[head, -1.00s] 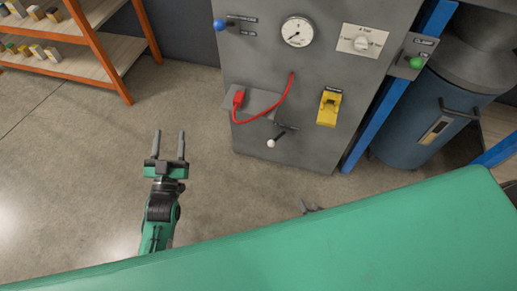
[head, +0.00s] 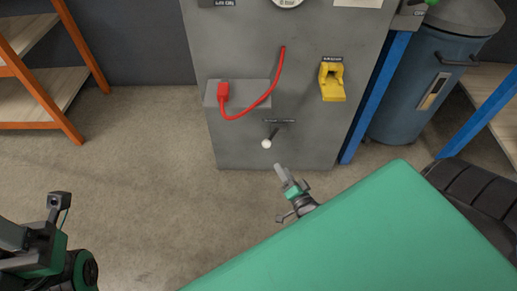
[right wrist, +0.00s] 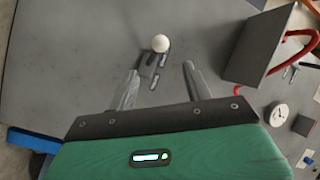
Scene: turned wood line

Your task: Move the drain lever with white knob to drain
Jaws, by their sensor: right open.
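The drain lever (head: 272,134) is a short dark rod with a white knob (head: 266,144), low on the front of the grey machine cabinet (head: 240,150). The rod slants down to the left, with the knob at its lower end. My right gripper (head: 280,171) is just below and right of the knob in the head view, apart from it. In the right wrist view the white knob (right wrist: 160,43) shows beyond the open fingertips (right wrist: 160,72), roughly centred between them, with nothing held. My left arm shows at the lower left, its fingertips out of frame.
A grey box (head: 250,93) with a red hose (head: 265,100) juts out above the lever. A yellow fitting (head: 332,82) is on the panel at right. A blue post (head: 375,95) and blue drum (head: 425,90) stand further right.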

